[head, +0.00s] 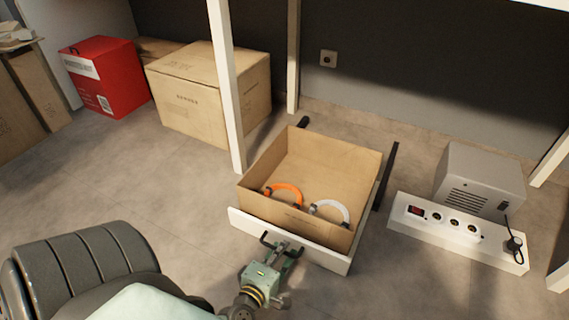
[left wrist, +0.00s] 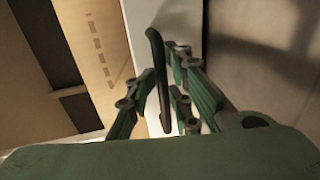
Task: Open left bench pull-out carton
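The pull-out carton (head: 345,165) is a cardboard box with a white front panel (head: 318,258), slid out on dark rails below the white bench. An orange ring-shaped item (head: 287,189) and a white one (head: 331,206) lie inside. My left gripper (head: 279,247) is at the dark bar handle on the front panel. In the left wrist view the handle (left wrist: 156,75) stands between the fingers of the left gripper (left wrist: 163,95). The fingers are apart, with a gap visible to the right of the handle; contact on the left side is unclear. My right gripper is not in view.
A white bench leg (head: 226,85) stands just left of the carton. A closed cardboard box (head: 190,105) and a red box (head: 100,80) stand farther left. A white socket strip (head: 455,235) and a grey device (head: 478,180) lie to the right.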

